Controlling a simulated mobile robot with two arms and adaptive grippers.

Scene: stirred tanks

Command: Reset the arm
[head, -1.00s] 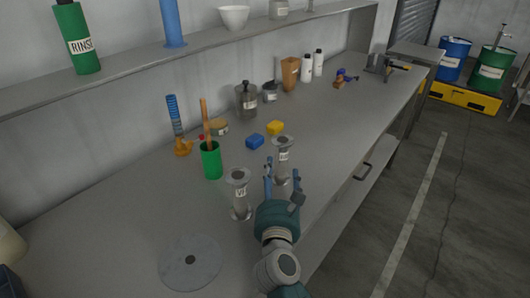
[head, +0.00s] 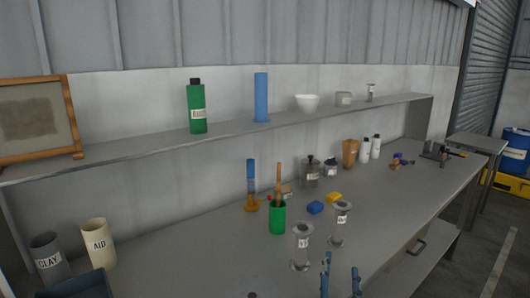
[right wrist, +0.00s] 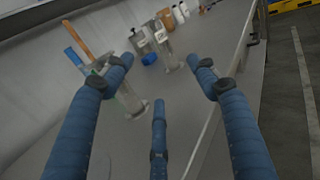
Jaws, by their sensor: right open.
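My right gripper (head: 340,272) shows only by its blue fingers at the bottom edge of the head view. Its fingers are spread with nothing between them, also in the right wrist view (right wrist: 165,85). Two clear flanged cylinders with labels stand upright on the bench: the nearer one (head: 302,248) is left of and behind the fingers in the head view, the other (head: 340,224) further back. In the right wrist view the nearer cylinder (right wrist: 131,100) is beside the left finger, which partly overlaps it. My left gripper is not in view.
The grey bench (head: 205,265) holds a green cup (head: 277,220), a blue block (head: 315,208), a yellow block (head: 334,197) and several bottles along the wall. A shelf (head: 150,150) runs above.

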